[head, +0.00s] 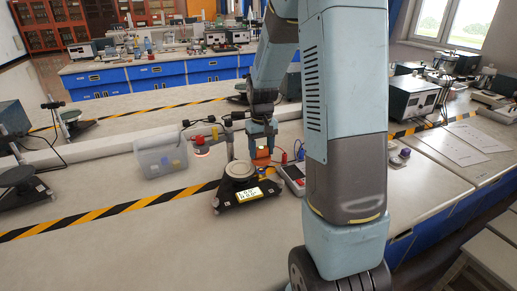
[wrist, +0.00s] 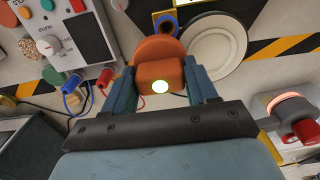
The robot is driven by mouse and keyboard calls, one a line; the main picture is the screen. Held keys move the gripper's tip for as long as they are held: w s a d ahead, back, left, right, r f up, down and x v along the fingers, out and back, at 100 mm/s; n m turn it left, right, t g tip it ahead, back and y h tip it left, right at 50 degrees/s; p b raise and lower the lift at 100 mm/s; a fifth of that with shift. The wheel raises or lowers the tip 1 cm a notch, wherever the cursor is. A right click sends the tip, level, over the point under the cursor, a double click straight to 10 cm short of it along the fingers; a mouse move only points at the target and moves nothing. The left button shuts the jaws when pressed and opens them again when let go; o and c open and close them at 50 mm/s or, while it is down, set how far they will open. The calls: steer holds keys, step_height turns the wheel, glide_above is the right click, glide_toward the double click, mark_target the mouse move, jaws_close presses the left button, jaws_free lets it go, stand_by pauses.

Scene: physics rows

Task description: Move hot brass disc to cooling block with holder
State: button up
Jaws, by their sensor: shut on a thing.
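My gripper (wrist: 160,85) is shut on an orange block-shaped holder (wrist: 160,72), with a finger on each side. In the head view the holder (head: 262,154) is low over the bench, just right of a pale round plate (head: 240,169) on a dark base with a lit yellow display. The plate (wrist: 215,46) is close beside the holder in the wrist view. A glowing reddish round piece (head: 201,152) is on a stand at left. I cannot tell which piece is the brass disc or cooling block.
A clear plastic bin (head: 161,156) stands behind left. A meter box (head: 292,177) with red and blue leads is right of the holder. Black-and-yellow tape (head: 120,208) crosses the bench. The front left bench top is clear.

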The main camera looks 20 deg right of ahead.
steer(key=d, duration=0.1)
steer(key=d+f, duration=0.1)
steer(key=d, duration=0.1)
steer(key=d+f, duration=0.1)
steer(key=shift+s+d, duration=0.25)
steer(key=shift+s, duration=0.15)
steer(key=s+d, duration=0.1)
steer(key=d, duration=0.5)
stand_by(0.8)
steer(key=s+d, duration=0.1)
steer(key=d, duration=0.5)
stand_by(0.6)
steer(key=shift+s+r, duration=0.1)
steer(key=shift+s+d, duration=0.15)
steer(key=shift+d, duration=0.8)
steer(key=shift+s+d, duration=0.2)
steer(key=shift+d, duration=0.8)
steer(key=shift+s+d, duration=0.15)
steer(key=shift+d, duration=0.8)
steer(key=shift+d, duration=0.1)
